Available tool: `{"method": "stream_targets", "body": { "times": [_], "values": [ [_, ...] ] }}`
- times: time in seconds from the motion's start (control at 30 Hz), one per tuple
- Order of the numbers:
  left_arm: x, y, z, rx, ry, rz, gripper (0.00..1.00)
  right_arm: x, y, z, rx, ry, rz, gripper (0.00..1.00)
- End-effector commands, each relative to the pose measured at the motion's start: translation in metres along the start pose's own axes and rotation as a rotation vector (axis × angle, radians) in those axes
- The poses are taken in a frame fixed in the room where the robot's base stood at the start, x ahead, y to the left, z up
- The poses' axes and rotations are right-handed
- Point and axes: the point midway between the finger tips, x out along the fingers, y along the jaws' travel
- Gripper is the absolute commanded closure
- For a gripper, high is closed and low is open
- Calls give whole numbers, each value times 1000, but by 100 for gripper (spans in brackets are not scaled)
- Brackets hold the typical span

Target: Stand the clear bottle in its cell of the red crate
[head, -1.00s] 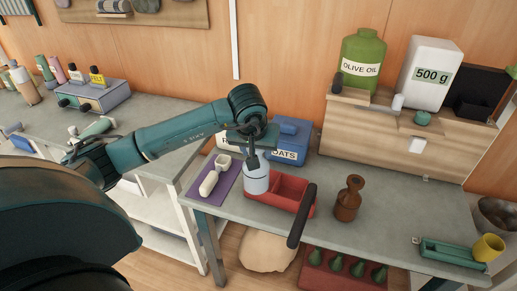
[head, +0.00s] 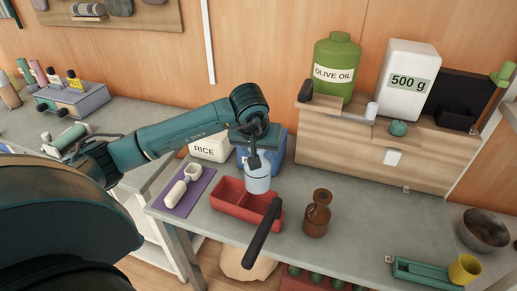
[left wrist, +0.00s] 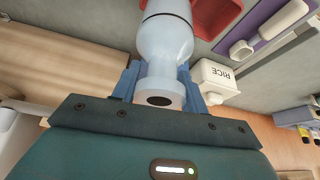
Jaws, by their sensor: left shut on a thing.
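My left gripper (head: 255,160) points down and is shut on the neck of the clear bottle (head: 257,181), which looks pale blue and upright. In the left wrist view, the bottle (left wrist: 165,38) has its neck between the two blue fingers, its mouth toward the camera. The red crate (head: 228,209) stands on the grey table, with a divider and open cells. In the head view the bottle overlaps the crate's back right part; I cannot tell how high its base is. The crate also shows in part in the left wrist view (left wrist: 222,14). My right gripper is not in view.
A dark rod (head: 262,232) slants across the crate's front right corner. A brown bottle (head: 317,215) stands right of the crate. A white scoop (head: 183,187) lies on a purple mat (head: 203,187) at left.

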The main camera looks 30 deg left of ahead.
Motion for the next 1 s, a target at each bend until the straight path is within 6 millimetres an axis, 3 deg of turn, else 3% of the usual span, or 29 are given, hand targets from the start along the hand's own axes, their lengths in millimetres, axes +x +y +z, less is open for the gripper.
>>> {"method": "stream_targets", "body": {
  "times": [0.23, 1.0],
  "values": [
    [4, 0, 2, -4, 1, 0, 100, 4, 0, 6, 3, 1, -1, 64],
    [48, 0, 21, -4, 2, -1, 100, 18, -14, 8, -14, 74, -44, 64]
  ]
}}
